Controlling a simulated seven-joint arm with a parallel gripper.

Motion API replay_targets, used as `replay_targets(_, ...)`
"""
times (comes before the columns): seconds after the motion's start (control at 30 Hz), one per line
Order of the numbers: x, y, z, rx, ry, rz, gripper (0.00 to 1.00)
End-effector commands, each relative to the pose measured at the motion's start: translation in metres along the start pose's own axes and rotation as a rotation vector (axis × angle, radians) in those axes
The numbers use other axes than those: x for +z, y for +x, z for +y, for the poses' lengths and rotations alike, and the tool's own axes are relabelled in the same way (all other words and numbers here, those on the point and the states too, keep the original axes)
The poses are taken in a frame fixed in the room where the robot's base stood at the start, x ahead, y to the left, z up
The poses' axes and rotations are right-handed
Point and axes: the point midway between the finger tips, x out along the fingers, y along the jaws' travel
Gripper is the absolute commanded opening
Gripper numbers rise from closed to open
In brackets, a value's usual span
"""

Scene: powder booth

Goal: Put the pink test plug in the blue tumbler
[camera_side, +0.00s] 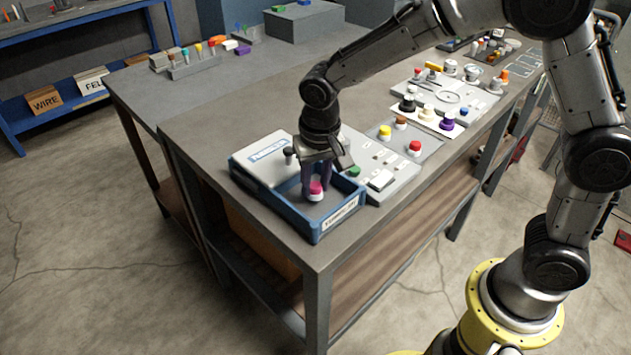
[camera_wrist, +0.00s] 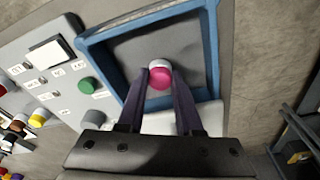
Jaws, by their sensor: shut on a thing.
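The pink test plug (camera_side: 316,187) has a pink cap and a white lower part. In the wrist view the plug (camera_wrist: 160,78) sits between my two dark fingertips. My gripper (camera_side: 315,182) points down and is shut on it. The blue tumbler is a shallow open tray with blue walls (camera_side: 318,227) and a grey floor, at the near corner of the bench. The plug is within its rim, near the front label. In the wrist view the tumbler's blue rim (camera_wrist: 145,20) surrounds the plug on the visible sides. I cannot tell whether the plug touches the floor.
A panel with a green button (camera_side: 354,172) and a white switch (camera_side: 381,179) adjoins the tumbler. A dark knob (camera_side: 290,152) stands by its back side. Yellow, brown and red plugs sit on a grey plate (camera_side: 431,144) further right. The bench edge is close in front.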

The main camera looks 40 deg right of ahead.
Motion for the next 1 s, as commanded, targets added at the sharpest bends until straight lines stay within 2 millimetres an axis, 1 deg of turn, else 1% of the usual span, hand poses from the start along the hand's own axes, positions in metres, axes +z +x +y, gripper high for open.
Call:
replay_targets(0.27,0.0002,0.0013,0.0001,0.000,0.000,0.000,0.00)
replay_targets(0.7,0.0015,0.0090,0.0004,0.001,0.000,-0.001,0.00)
replay_targets(1.0,0.0015,0.0095,0.0003,0.001,0.000,-0.001,0.00)
